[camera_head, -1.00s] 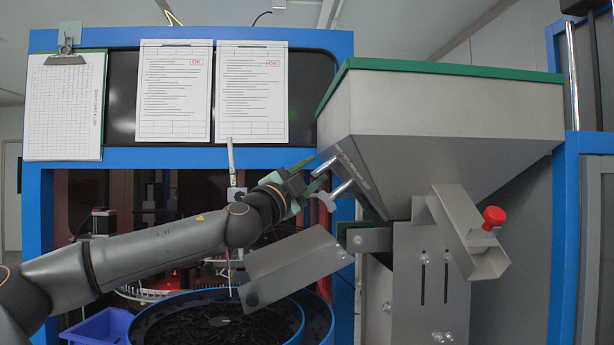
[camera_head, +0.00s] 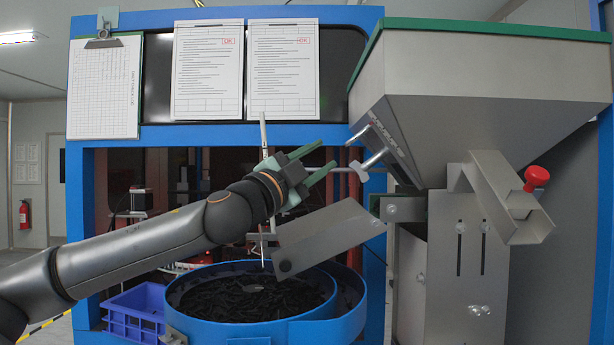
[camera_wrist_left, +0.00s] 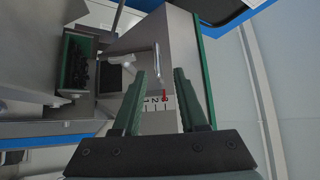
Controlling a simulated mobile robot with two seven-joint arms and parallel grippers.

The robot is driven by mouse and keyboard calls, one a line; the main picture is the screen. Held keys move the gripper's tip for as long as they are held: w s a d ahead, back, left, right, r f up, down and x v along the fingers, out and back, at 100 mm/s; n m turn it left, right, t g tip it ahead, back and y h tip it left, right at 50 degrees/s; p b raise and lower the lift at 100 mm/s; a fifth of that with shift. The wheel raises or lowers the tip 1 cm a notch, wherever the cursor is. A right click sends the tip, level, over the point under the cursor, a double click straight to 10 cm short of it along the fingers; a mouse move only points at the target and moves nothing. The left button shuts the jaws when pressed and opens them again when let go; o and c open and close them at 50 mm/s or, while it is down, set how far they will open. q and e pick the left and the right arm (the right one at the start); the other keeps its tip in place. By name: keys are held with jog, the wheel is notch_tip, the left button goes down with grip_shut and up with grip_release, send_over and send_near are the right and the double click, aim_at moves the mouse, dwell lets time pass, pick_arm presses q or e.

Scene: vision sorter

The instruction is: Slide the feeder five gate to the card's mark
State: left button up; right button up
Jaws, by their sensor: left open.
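The grey hopper (camera_head: 480,85) with a green rim stands at the right in the head view. A metal bar handle (camera_head: 372,159) juts from its left side; in the wrist view the handle (camera_wrist_left: 157,62) stands just beyond the fingertips. Beside it is a white scale (camera_wrist_left: 160,112) with numbers, 1 and 2 legible, and a red pointer (camera_wrist_left: 164,94). My left gripper (camera_head: 329,159) is open and empty, its green fingers pointing at the handle, apart from it in the head view. In the wrist view the fingers (camera_wrist_left: 160,74) flank the handle's line. My right gripper is out of view.
A blue bowl (camera_head: 250,330) of dark parts, a tilted metal chute (camera_head: 330,235) and a blue bin (camera_head: 135,312) lie below.

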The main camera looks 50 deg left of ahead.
pick_arm(q)
jog(key=shift+b+v, duration=0.65)
jog(key=shift+v, duration=1)
